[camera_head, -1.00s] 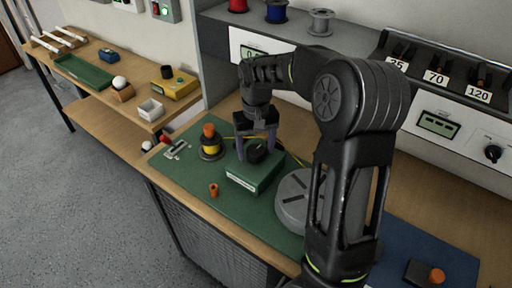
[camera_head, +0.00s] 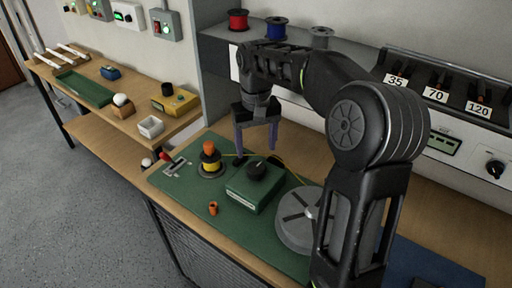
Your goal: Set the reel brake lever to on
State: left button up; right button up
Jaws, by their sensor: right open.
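A small lever with a red handle (camera_head: 167,158) stands on a grey metal plate (camera_head: 177,170) at the left end of the green mat. Its markings are too small to read. Beside it is a reel of yellow wire (camera_head: 211,168) with an orange top. My right gripper (camera_head: 256,150) is open and empty, fingers pointing down. It hangs above and behind the green box (camera_head: 250,195) with a black knob (camera_head: 257,171), to the right of the lever and apart from it. My left gripper is out of view.
A grey round turntable (camera_head: 296,232) sits right of the green box, and a small orange piece (camera_head: 213,208) lies in front. A yellow wire runs behind the box. My right arm hides part of the bench.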

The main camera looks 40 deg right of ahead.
aim_at(163, 156)
jog(key=k+j, duration=0.75)
jog(key=j, duration=0.2)
